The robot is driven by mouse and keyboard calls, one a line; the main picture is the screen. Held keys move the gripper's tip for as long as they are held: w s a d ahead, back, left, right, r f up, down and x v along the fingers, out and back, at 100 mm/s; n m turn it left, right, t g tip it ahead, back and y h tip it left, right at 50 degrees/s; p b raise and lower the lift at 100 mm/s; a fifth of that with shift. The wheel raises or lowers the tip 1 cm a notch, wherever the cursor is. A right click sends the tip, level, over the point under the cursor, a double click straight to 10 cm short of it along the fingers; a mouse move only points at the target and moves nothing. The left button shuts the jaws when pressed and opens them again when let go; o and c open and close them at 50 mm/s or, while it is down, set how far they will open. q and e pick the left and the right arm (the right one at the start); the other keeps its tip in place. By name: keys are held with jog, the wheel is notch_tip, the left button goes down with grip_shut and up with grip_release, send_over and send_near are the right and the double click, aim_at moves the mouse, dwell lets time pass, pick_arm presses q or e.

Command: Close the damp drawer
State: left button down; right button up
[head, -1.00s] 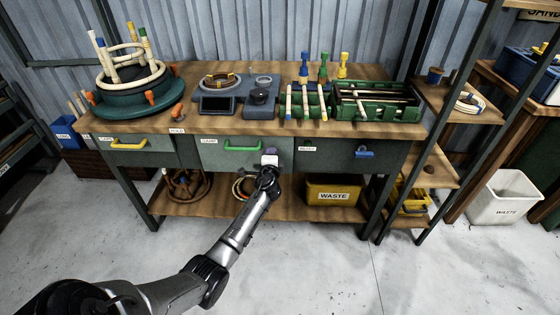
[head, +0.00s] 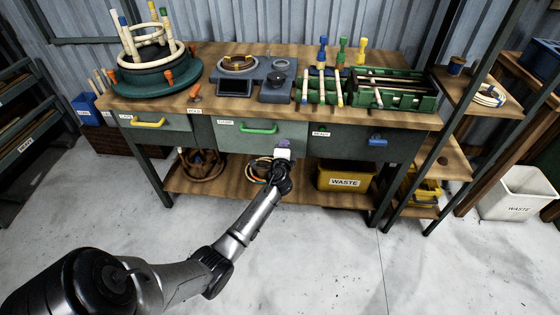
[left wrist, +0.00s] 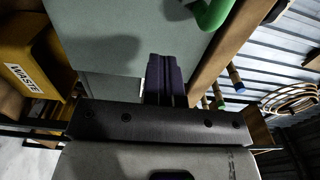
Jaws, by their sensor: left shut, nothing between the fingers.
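The drawer with the green handle (head: 259,127) is the middle one under the bench. Its small label (head: 226,122) looks like it reads "DAMP" but is hard to make out. Its grey-green front (head: 240,143) is lighter than its neighbours and seems to stand a little proud; how far is unclear. My left gripper (head: 284,146) is shut and empty, with purple fingertips at the right part of that front. In the left wrist view the fingers (left wrist: 165,80) lie over the drawer panel (left wrist: 125,30), with the green handle (left wrist: 212,14) above; contact is unclear. My right gripper is not in view.
Drawers with a yellow handle (head: 149,122) and a blue handle (head: 377,141) flank it. A yellow waste box (head: 345,182) and coils stand on the lower shelf. The bench top (head: 205,95) carries jigs and tools. The floor in front is clear.

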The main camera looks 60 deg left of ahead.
pick_arm(q)
jog(key=p+v, duration=0.2)
jog(key=v, duration=0.7)
